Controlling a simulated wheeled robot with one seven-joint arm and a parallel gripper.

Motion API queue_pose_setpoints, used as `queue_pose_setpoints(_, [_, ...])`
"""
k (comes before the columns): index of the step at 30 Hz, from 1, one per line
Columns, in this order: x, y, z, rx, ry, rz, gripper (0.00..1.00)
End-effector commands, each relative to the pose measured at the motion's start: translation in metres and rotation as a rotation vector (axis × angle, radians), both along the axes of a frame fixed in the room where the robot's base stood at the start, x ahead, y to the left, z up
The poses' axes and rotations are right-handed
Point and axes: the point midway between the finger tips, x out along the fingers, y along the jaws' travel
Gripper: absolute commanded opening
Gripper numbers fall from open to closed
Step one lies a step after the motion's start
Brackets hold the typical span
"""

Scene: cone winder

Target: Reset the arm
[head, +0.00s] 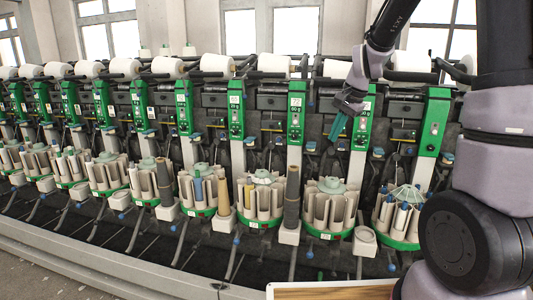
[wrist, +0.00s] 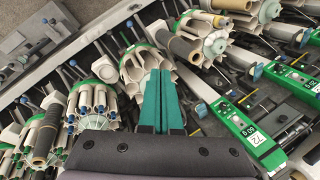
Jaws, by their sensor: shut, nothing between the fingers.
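My gripper (head: 338,127) is in the head view, at the right of the middle, in front of the winder's green panels. Its two teal fingers are together with nothing between them. In the wrist view my gripper (wrist: 161,75) points toward a round bobbin magazine (wrist: 134,68) that lies beyond the fingertips. My arm comes down from the upper right in the head view. Whether the fingers touch any part of the machine cannot be told.
The cone winder fills the view, with green panels (head: 295,115), white cones (head: 275,63) along the top and bobbin magazines (head: 330,205) below. A dark tube (head: 291,195) stands on a white block. A wooden-topped surface (head: 330,291) is at the bottom edge.

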Motion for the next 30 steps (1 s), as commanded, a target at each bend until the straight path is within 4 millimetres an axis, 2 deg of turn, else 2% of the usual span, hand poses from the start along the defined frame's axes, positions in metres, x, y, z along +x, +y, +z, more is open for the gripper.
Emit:
queue_pose_setpoints(1, [-0.012,-0.003,0.018,-0.005,-0.03,0.02,0.0])
queue_pose_setpoints(6, [-0.053,-0.01,0.062,-0.033,-0.105,0.098,0.0])
queue_pose_setpoints(15, [-0.133,-0.023,0.117,-0.109,-0.239,0.225,0.0])
queue_pose_setpoints(19, [-0.168,-0.028,0.131,-0.151,-0.295,0.276,0.0])
queue_pose_setpoints(24, [-0.208,-0.033,0.14,-0.205,-0.354,0.332,0.0])
queue_pose_setpoints(30, [-0.233,-0.036,0.141,-0.244,-0.388,0.365,0.0])
